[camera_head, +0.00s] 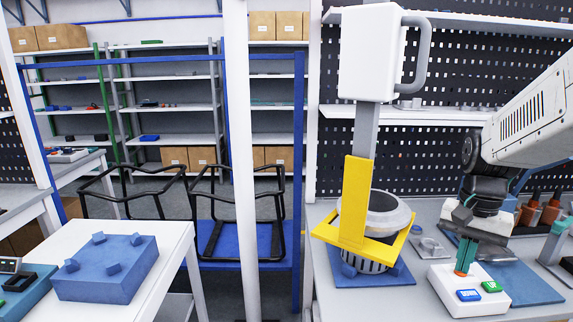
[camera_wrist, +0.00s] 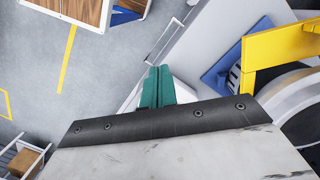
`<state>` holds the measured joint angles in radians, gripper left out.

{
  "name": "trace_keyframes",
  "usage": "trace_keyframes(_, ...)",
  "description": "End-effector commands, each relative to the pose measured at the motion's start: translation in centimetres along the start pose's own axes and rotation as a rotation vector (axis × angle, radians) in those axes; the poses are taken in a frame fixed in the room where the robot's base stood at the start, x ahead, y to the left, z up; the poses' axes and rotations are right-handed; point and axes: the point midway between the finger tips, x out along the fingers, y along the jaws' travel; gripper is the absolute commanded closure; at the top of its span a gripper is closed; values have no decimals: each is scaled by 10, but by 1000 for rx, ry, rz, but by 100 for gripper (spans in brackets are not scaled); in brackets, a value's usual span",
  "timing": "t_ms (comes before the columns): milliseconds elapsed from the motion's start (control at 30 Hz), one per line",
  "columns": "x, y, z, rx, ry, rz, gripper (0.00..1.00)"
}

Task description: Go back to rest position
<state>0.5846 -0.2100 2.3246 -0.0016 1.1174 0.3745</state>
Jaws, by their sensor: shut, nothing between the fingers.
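My gripper (camera_head: 464,262) points down over a white control box (camera_head: 451,289) on the right-hand workbench. The box has a blue DOWN button (camera_head: 469,295) and a green UP button (camera_head: 491,287).
A yellow fork (camera_head: 354,205) on a grey post stands left of my gripper, around a grey cylindrical part (camera_head: 388,217) above a blue plate (camera_head: 370,276). A blue block (camera_head: 107,267) lies on the left table. A white post (camera_head: 239,160) stands between the tables.

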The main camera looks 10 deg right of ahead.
Motion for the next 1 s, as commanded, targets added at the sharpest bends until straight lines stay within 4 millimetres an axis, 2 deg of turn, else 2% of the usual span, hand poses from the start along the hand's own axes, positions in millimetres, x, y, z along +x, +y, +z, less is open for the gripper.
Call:
trace_keyframes(33,-5,-8,22,-112,12,0,100)
trace_keyframes(200,-14,-22,99,-509,50,5,100)
trace_keyframes(300,-16,-24,139,-706,86,2,100)
trace_keyframes(400,-17,-25,168,-831,129,-9,100)
trace_keyframes(500,-21,-27,185,-904,172,-28,100)
trace_keyframes(600,-26,-30,194,-944,198,-42,100)
trace_keyframes(1000,-26,-32,196,-957,201,-44,100)
